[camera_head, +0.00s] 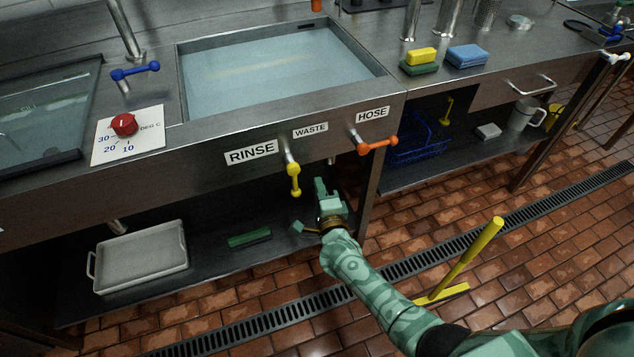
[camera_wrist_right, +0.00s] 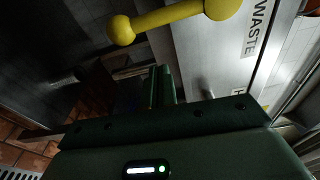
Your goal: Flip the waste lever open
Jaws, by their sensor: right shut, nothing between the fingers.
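The WASTE label (camera_head: 310,130) is on the sink front, between the RINSE and HOSE labels. Below it and a little to the left, a yellow lever (camera_head: 293,178) with round ends hangs roughly upright from a short metal stem. In the right wrist view the same yellow lever (camera_wrist_right: 165,18) crosses the top, with the WASTE label (camera_wrist_right: 260,28) beside it. My right gripper (camera_head: 321,187) is just right of the lever's lower end in the head view. Its fingers (camera_wrist_right: 161,86) are together and empty, and they look apart from the lever. My left gripper is out of view.
An orange lever (camera_head: 377,146) under the HOSE label lies close to the right of my right gripper. The sink cabinet's post (camera_head: 368,190) stands beside it. A grey tray (camera_head: 142,258) and a green block (camera_head: 249,238) are on the lower shelf.

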